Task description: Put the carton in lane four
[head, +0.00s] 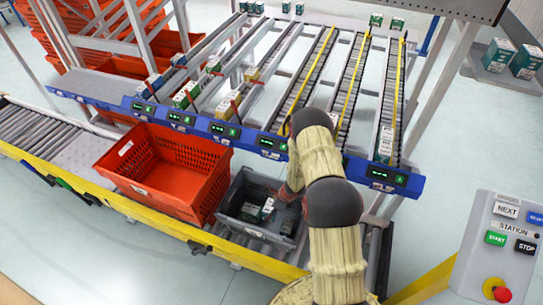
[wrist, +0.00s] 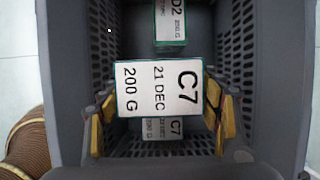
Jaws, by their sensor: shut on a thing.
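My gripper (wrist: 160,118) is shut on a white carton (wrist: 160,88) with teal edges, marked C7, 21 DEC, 200 G. Its yellow finger pads show at the carton's left and right sides. In the head view my arm reaches down to the grey tote (head: 233,190), and the fingers are mostly hidden. The wrist view looks down between the tote's slotted walls, with the held carton nearest the camera. The rack lanes run behind a blue front rail (head: 250,139) with small green displays. The lane numbers are too small to read.
Another carton marked D2 (wrist: 171,22) and a second C7 carton (wrist: 162,128) lie lower in the tote. An orange tote (head: 165,165) stands left of the grey one on the conveyor. Several lanes hold cartons. A button panel (head: 505,240) stands at right.

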